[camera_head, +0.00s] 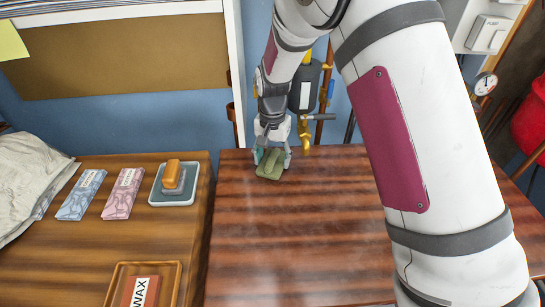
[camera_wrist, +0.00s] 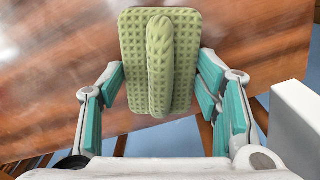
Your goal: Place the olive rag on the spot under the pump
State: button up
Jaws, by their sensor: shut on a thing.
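The olive rag (camera_head: 270,165) is a waffle-textured pad with a raised fold along its middle. It is at the back left of the dark wood table; I cannot tell if it touches the top. My gripper (camera_head: 272,155) points down and is shut on the rag. In the wrist view the rag (camera_wrist: 158,60) lies between the teal finger pads of my gripper (camera_wrist: 162,80). A dark grey cylinder with brass fittings (camera_head: 305,90), likely the pump, is on the back wall, right of my gripper. I cannot make out a marked spot under it.
The glossy table (camera_head: 290,240) is largely clear. A wood counter on the left holds a blue packet (camera_head: 82,194), a pink packet (camera_head: 122,193), an orange-handled thing (camera_head: 173,177) on a grey tray, and a boxed WAX block (camera_head: 140,291). A brass tap (camera_head: 304,132) juts out near my gripper.

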aim_at(273, 156)
jog(key=o, duration=1.1)
jog(key=shift+f, duration=0.1)
jog(key=shift+c, duration=0.2)
notch_tip(273, 156, up, 12)
jog(key=p, duration=0.1)
jog(key=shift+r, duration=0.2)
